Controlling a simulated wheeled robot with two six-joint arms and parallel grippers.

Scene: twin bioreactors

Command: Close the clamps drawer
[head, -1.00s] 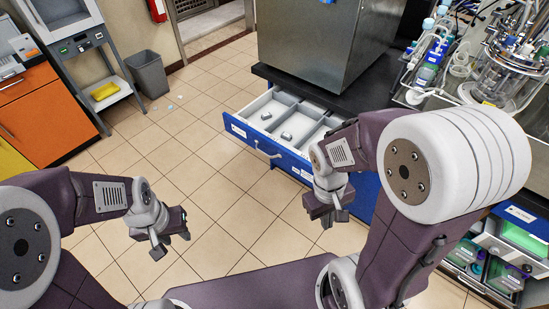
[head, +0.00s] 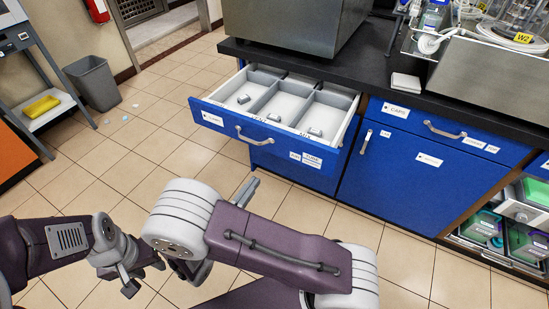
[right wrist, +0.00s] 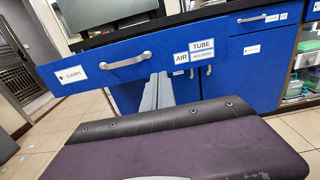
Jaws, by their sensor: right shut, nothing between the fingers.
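The clamps drawer (head: 228,128) stands pulled out from the blue cabinet under the dark counter. Its grey tray has three compartments with small grey clamps (head: 243,99) in them. In the right wrist view the blue front (right wrist: 100,75) carries a CLAMPS label and a metal bar handle (right wrist: 125,61). My right gripper (head: 252,182) is shut and empty, below and in front of the drawer; its fingers (right wrist: 158,90) point at the cabinet, apart from the handle as far as I can tell. My left gripper (head: 130,284) hangs at lower left, away from the drawer; its opening is unclear.
Beside the drawer are a shut blue drawer (head: 455,133) and a cabinet door (head: 400,180). A steel box (head: 290,32) stands on the counter (head: 375,65) above. A grey bin (head: 92,83) stands at the left. The tiled floor before the drawer is clear.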

